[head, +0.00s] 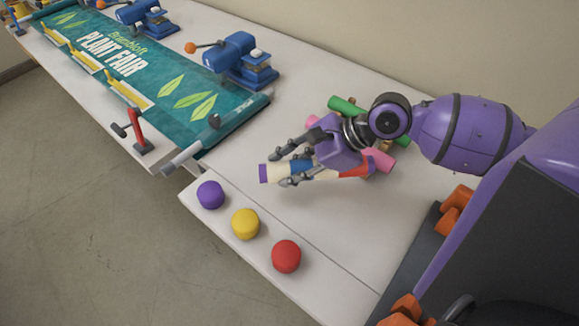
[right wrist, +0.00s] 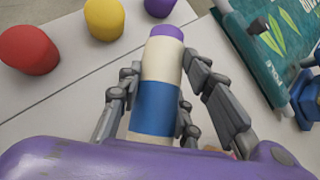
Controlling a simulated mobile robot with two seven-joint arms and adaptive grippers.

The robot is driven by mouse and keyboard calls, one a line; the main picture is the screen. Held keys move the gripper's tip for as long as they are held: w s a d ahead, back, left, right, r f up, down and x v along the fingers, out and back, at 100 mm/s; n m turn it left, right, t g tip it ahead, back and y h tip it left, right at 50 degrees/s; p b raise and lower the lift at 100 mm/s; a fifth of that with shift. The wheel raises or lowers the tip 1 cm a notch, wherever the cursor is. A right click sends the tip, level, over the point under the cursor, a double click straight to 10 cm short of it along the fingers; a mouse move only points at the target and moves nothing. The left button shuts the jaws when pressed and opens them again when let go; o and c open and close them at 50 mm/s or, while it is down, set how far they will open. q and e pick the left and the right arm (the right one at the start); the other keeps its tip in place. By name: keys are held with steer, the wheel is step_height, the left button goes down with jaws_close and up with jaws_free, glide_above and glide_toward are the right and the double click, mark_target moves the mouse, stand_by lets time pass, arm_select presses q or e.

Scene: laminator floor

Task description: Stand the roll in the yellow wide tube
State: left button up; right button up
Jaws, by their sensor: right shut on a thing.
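The roll (head: 275,172) is cream with a blue band and a purple end. My right gripper (head: 284,165) is shut on it and holds it lying roughly level over the white table, purple end toward the left. In the right wrist view the roll (right wrist: 162,62) lies between the fingers of my right gripper (right wrist: 160,78), purple end pointing away. The yellow wide tube (head: 245,224) stands upright on the front ledge, apart from the roll; it also shows in the right wrist view (right wrist: 104,18). My left gripper is out of view.
A purple tube (head: 211,194) and a red tube (head: 286,256) flank the yellow one. A green roll (head: 346,105) and pink rolls lie behind my gripper. A teal banner (head: 130,65), blue machines (head: 240,60) and a red-handled tool (head: 136,132) are at the left.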

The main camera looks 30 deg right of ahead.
steer(key=shift+f, duration=0.5)
steer(key=o, duration=1.2)
